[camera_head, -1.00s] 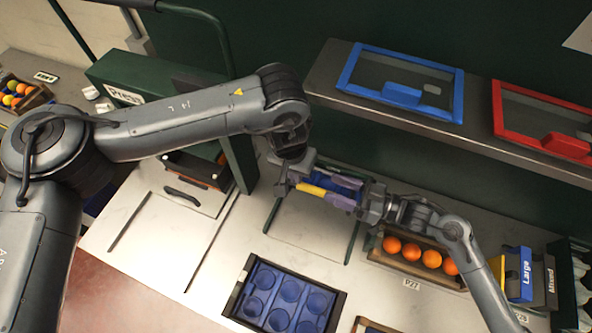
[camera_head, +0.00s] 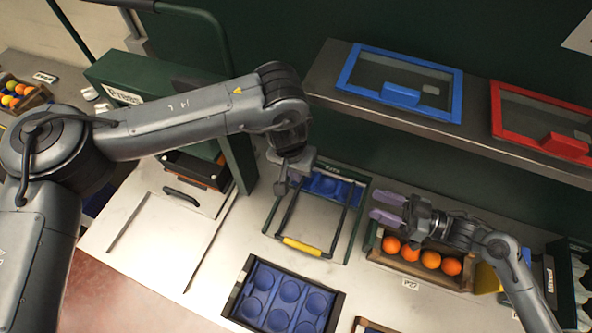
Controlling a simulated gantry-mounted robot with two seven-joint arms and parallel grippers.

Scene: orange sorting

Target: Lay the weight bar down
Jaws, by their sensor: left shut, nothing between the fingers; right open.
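The weight bar has a yellow grip (camera_head: 302,247) on a dark frame. The grip lies low at the near side of a blue tray (camera_head: 328,187) that sits in a dark-edged bay. My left gripper (camera_head: 281,187) is shut and empty, pointing down at the bay's left edge; my own arm partly hides it. My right gripper (camera_head: 386,208), with purple fingers, is open and empty to the right of the bay. It is apart from the yellow grip.
A blue tray with round cups (camera_head: 284,297) lies in front of the bay. A crate of oranges (camera_head: 419,268) is at the right, below my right gripper. A shelf (camera_head: 325,77) with blue and red lidded bins runs above.

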